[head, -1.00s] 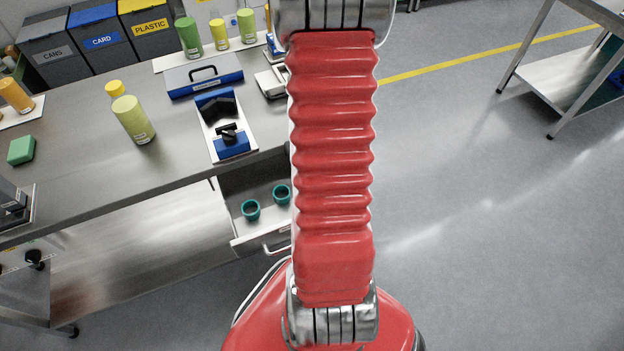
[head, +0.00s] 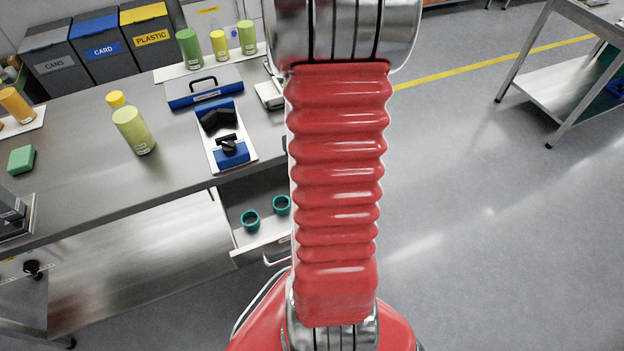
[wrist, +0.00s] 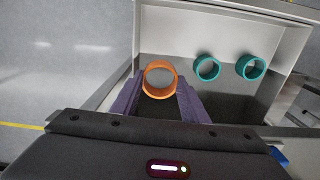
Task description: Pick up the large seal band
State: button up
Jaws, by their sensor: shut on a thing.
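An orange ring (wrist: 160,92), which looks like the large seal band, sits between the purple fingers of my gripper (wrist: 159,82) in the wrist view. The fingers are shut on it, one on each side. The ring shows over the inside of the open drawer; I cannot tell how high it is above the floor of the drawer. In the head view neither the ring nor my gripper shows, and my red arm fills the middle.
Two smaller teal rings, one (wrist: 207,68) nearer the orange ring and one (wrist: 251,68) further right, lie in the drawer (head: 262,240). The drawer stands open below the steel bench (head: 85,165). Bottles and a blue-and-white fixture (head: 222,140) stand on the bench.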

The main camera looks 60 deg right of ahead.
jog(key=shift+r, duration=2.1)
jog(key=shift+s, duration=0.1)
